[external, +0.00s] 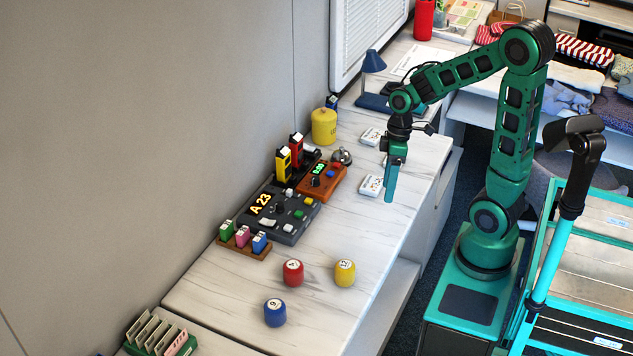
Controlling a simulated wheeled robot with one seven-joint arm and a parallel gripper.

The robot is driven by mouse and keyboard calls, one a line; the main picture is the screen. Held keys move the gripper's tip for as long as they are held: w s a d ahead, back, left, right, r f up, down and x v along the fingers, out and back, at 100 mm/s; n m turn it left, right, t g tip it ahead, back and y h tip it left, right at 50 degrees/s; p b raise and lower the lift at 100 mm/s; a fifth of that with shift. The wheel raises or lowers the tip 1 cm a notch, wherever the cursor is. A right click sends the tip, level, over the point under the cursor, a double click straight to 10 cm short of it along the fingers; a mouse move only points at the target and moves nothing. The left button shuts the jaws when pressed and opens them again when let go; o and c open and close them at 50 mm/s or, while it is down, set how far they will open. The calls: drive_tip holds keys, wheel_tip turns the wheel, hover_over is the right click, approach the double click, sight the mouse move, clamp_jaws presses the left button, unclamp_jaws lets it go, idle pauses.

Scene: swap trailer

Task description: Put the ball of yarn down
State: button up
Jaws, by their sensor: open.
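I cannot make out a ball of yarn anywhere in the external view. My gripper (390,188) hangs pointing down over the right part of the white marbled counter (342,232), near its right edge. It is open, and no object shows between its fingers. The fingers are seen nearly edge-on, so the gap between them is hard to see.
Small white cards (371,186) lie just left of my gripper. A dark console (283,214), a wooden box (322,182) and a yellow canister (324,126) stand along the wall. Red (293,273), yellow (345,273) and blue (275,313) pots stand in front. Counter between is clear.

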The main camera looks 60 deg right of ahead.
drive_tip(key=s+d+r+m+h, duration=0.1)
drive_tip(key=s+d+r+m, duration=0.2)
drive_tip(key=s, duration=0.4)
drive_tip(key=s+d+r+m+h, duration=0.1)
drive_tip(key=s+d+r+m, duration=0.1)
drive_tip(key=s+d+m, duration=0.3)
drive_tip(key=s+m, duration=0.2)
drive_tip(key=s, duration=0.1)
drive_tip(key=shift+s+r+m, duration=0.2)
drive_tip(key=shift+r+m, duration=0.1)
drive_tip(key=shift+r, duration=0.1)
drive_tip(key=shift+w+f+h, duration=0.25)
drive_tip(key=shift+w+h, duration=0.05)
drive_tip(key=shift+w, duration=0.35)
drive_tip(key=shift+o, duration=0.5)
